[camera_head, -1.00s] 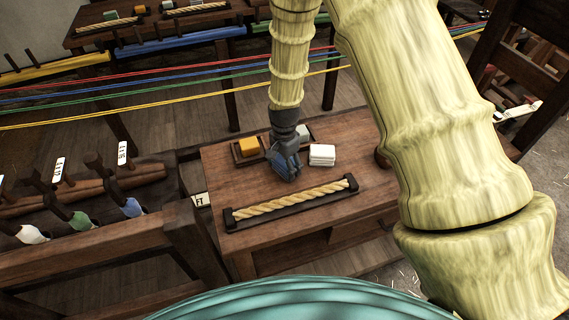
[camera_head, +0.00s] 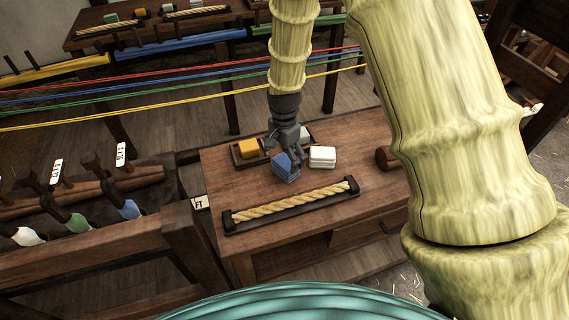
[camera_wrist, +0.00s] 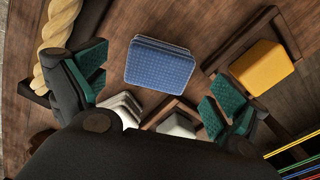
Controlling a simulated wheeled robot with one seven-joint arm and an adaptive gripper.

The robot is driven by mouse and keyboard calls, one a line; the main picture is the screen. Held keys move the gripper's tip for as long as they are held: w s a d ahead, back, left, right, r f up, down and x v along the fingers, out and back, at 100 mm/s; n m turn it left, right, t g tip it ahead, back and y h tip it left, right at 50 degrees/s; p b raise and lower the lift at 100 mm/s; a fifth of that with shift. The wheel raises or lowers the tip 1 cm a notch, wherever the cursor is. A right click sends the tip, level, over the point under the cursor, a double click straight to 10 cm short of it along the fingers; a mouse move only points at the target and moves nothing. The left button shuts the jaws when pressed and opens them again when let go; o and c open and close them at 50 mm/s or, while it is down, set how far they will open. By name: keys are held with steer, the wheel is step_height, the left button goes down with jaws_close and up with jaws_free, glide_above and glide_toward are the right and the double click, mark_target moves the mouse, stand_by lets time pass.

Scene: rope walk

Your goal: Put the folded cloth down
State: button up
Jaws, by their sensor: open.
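The folded blue cloth (camera_head: 285,168) lies on the wooden bench top, between the rope piece and the tray. In the wrist view the blue cloth (camera_wrist: 160,65) sits flat, with its checked top facing me. My gripper (camera_head: 288,150) is just above it. In the wrist view the green-padded fingers of my gripper (camera_wrist: 160,88) are wide apart, one on either side of the cloth and clear of it. Part of the cloth is hidden by my fingers in the head view.
A white folded stack (camera_head: 322,157) lies just right of the cloth. A dark tray (camera_head: 236,160) holding a yellow block (camera_head: 249,147) and a white one is behind. A thick rope (camera_head: 292,202) in a dark holder lies in front. Coloured strands (camera_head: 180,93) stretch behind the bench.

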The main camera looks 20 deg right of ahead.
mark_target(284, 163)
step_height(284, 163, up, 7)
steer(key=b, duration=0.1)
stand_by(0.4)
steer(key=shift+r, duration=0.2)
